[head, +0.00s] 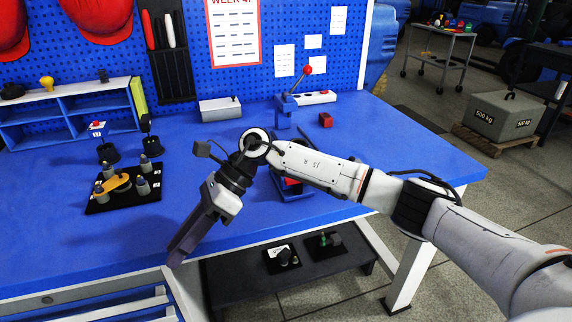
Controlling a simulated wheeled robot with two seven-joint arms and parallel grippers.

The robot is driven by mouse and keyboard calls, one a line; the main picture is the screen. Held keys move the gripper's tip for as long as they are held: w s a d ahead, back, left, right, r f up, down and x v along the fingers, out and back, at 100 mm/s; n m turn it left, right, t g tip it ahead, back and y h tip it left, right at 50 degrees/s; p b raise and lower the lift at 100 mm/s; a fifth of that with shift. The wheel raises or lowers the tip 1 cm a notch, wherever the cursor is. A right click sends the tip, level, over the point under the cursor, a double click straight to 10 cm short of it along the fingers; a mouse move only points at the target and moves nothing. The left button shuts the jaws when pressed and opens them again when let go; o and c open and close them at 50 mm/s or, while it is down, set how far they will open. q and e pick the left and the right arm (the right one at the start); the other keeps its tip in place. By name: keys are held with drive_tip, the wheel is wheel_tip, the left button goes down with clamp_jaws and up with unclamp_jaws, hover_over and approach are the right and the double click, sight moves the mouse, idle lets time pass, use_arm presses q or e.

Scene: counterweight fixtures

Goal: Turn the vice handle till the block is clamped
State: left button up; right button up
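My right arm comes in from the right, and its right gripper (182,250) points down and left over the table's front edge. Its fingers look like one dark shape, so I cannot tell if they are open or shut; nothing shows in them. A blue fixture (293,192) with a bit of red lies behind my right forearm, mostly hidden; it may be the vice with the block. I cannot make out its handle or jaws. Behind it stands a blue upright fixture (285,112) with a red-knobbed lever (307,71) tilted up right. My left gripper is not in view.
A small red block (325,119) lies right of the upright fixture. A black board (127,207) with grey posts and an orange piece sits left. A grey box (220,109) stands near the pegboard. The blue table's right side (420,155) is clear.

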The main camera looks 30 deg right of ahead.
sight(298, 184)
drive_tip(key=w+d+r+h, duration=0.1)
drive_tip(key=d, duration=0.3)
drive_tip(key=w+d+r+n+h, duration=0.1)
drive_tip(key=d+r+h, duration=0.1)
drive_tip(key=d, duration=0.2)
drive_tip(key=w+d+r+h, duration=0.1)
drive_tip(key=w+d+h, duration=0.1)
drive_tip(key=d, duration=0.3)
drive_tip(key=shift+w+r+t, duration=0.1)
drive_tip(key=shift+r+t, duration=0.1)
drive_tip(key=shift+t, duration=0.2)
drive_tip(key=d+r+h, duration=0.3)
drive_tip(key=d+r, duration=0.2)
drive_tip(key=d, duration=0.3)
drive_tip(key=d+r+h, duration=0.2)
drive_tip(key=d+r, duration=0.2)
drive_tip(key=d, duration=0.5)
drive_tip(key=f, duration=0.9)
drive_tip(key=shift+a+f, duration=0.2)
drive_tip(key=shift+a, duration=0.1)
drive_tip(key=shift+c, duration=0.4)
clamp_jaws()
